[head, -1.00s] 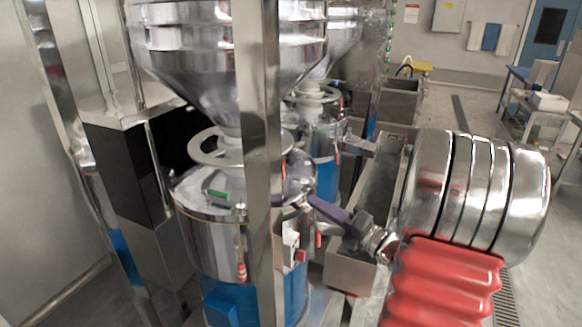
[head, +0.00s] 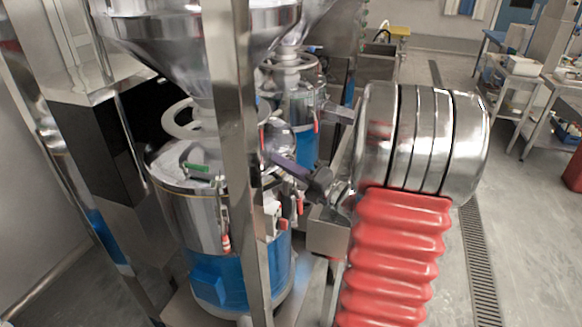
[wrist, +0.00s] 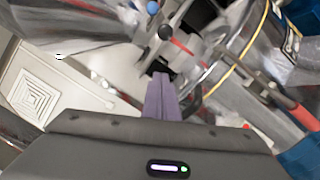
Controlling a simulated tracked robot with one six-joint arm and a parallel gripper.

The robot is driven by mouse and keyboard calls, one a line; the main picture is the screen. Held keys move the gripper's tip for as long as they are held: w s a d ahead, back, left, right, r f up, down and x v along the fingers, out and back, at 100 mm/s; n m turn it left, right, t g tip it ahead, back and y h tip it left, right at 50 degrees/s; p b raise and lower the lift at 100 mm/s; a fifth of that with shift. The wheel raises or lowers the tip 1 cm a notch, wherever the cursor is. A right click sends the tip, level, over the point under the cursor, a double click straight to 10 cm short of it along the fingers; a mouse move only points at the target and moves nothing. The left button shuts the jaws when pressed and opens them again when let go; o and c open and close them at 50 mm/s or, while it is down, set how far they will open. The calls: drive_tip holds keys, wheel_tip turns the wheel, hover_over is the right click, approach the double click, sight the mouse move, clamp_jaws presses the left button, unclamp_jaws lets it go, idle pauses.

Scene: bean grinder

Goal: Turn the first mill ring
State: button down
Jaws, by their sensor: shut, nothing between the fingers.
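The near mill (head: 205,215) is a steel drum with a blue lower part, under a large steel hopper (head: 180,50). A pale ring (head: 180,118) surrounds the neck between hopper and drum; a steel post partly covers its right side. My gripper (head: 270,155) has purple fingers, shut and empty, pointing left toward the upper right side of this mill, just right of the post. I cannot tell whether they touch anything.
The steel post (head: 236,170) stands in front of the mill, close to my fingers. A second mill (head: 297,110) stands behind. A steel trough (head: 328,232) lies below my arm. Carts (head: 520,85) stand far right; the floor between is clear.

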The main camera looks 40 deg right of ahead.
drive_tip(key=x, duration=0.5)
drive_tip(key=shift+w+a, duration=0.1)
drive_tip(key=shift+w, duration=0.25)
drive_tip(key=shift+w+d+r, duration=0.3)
drive_tip(key=shift+d, duration=0.25)
drive_tip(key=shift+w+d+r, duration=0.3)
drive_tip(key=shift+d+r, duration=0.05)
drive_tip(key=shift+d, duration=0.2)
drive_tip(key=shift+w+d+r, duration=0.25)
drive_tip(key=shift+d+r, duration=0.05)
drive_tip(key=shift+d, duration=0.2)
